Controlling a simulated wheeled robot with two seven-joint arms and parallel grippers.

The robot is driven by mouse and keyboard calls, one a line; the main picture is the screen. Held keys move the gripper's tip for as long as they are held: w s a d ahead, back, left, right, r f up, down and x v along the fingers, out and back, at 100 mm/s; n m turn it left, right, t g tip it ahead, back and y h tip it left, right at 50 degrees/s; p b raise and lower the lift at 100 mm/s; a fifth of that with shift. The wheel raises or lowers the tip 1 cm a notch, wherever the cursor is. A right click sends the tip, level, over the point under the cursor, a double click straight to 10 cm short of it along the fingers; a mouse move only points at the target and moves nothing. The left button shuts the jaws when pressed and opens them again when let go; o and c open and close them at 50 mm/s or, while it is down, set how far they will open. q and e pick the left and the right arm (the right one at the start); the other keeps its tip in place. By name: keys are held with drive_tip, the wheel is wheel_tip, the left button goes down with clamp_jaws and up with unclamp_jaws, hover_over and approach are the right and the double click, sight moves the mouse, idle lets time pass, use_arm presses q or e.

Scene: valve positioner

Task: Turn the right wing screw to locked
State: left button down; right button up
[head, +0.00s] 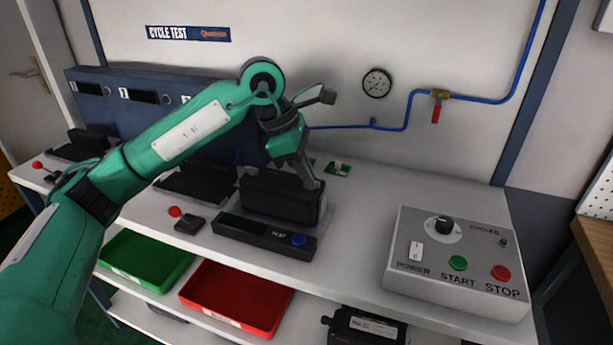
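A black block-like unit (270,203) sits on the white bench behind a dark console (255,232) with a display and a blue button. My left gripper (298,180) reaches down over the top right of this unit. One grey finger shows at the unit's right end; the other is hard to make out against the dark parts. I cannot tell whether the fingers touch the unit or hold anything. The right wing screw cannot be made out; the gripper and the dark surfaces may hide it. My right gripper is not in view.
A grey control box (455,285) with start and stop buttons stands at the right of the bench. Green (150,262) and red (235,300) trays and another black unit (365,327) are below. A blue pipe (408,115) runs along the wall. The bench's right rear is clear.

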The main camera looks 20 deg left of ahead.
use_arm(q)
drive_tip(key=shift+w+r+m+g, duration=0.15)
drive_tip(key=shift+m+g, duration=0.25)
drive_tip(key=shift+m, duration=0.8)
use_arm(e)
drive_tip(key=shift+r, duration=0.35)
use_arm(q)
drive_tip(key=shift+m, duration=0.3)
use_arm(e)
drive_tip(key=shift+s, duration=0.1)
use_arm(q)
drive_tip(key=c, duration=1.6)
unclamp_jaws()
